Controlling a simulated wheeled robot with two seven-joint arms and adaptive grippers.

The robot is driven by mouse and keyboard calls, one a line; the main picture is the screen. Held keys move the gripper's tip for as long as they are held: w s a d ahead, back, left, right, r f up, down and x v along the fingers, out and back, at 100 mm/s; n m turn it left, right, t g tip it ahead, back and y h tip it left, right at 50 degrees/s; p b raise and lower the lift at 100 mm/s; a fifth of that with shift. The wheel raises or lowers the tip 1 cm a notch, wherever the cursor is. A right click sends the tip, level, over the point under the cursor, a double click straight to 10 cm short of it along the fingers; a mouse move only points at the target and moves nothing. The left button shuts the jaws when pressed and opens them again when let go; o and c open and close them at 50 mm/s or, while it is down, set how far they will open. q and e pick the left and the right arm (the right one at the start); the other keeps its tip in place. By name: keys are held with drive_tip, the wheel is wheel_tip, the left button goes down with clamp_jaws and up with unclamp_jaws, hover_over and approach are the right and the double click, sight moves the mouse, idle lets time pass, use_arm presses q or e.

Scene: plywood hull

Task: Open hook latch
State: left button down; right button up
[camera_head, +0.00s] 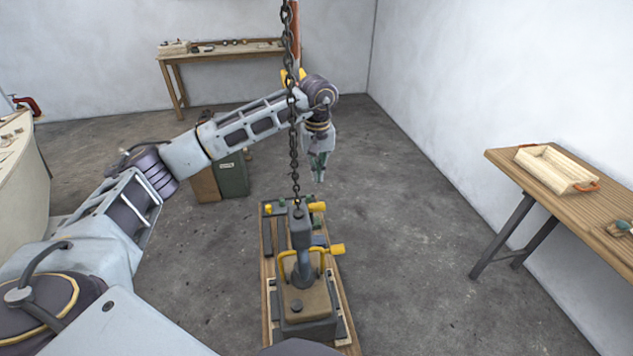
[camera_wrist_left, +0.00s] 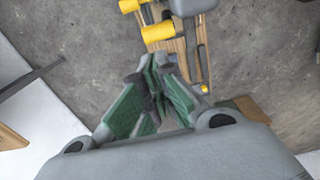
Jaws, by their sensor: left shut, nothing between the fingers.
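A black chain (camera_head: 294,140) hangs down to a grey block (camera_head: 299,228) above a heavy grey and tan fixture (camera_head: 305,300). Yellow handles stick out to the right of it, an upper one (camera_head: 318,207) and a lower one (camera_head: 337,249). I cannot make out for certain which part is the hook latch. My left gripper (camera_head: 319,178) points down, just beyond and to the right of the chain, above the far end of the fixture. In the left wrist view its green-padded fingers (camera_wrist_left: 153,62) are shut and empty, apart from a yellow handle (camera_wrist_left: 158,32). My right gripper is not in view.
The fixture stands on a wooden pallet (camera_head: 268,312). A table on the right (camera_head: 560,205) holds a wooden tray (camera_head: 555,168). A bench (camera_head: 225,51) stands at the back wall. A green bin (camera_head: 233,177) stands behind my left arm. The floor right of the pallet is clear.

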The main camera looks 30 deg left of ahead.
use_arm(q)
drive_tip(key=shift+w+a+r, duration=0.15)
drive_tip(key=shift+a+r, duration=0.05)
drive_tip(key=shift+r, duration=0.3)
drive_tip(key=shift+w+a+r, duration=0.1)
drive_tip(key=shift+a+r, duration=0.05)
drive_tip(key=shift+r, duration=0.35)
drive_tip(key=shift+r, duration=0.1)
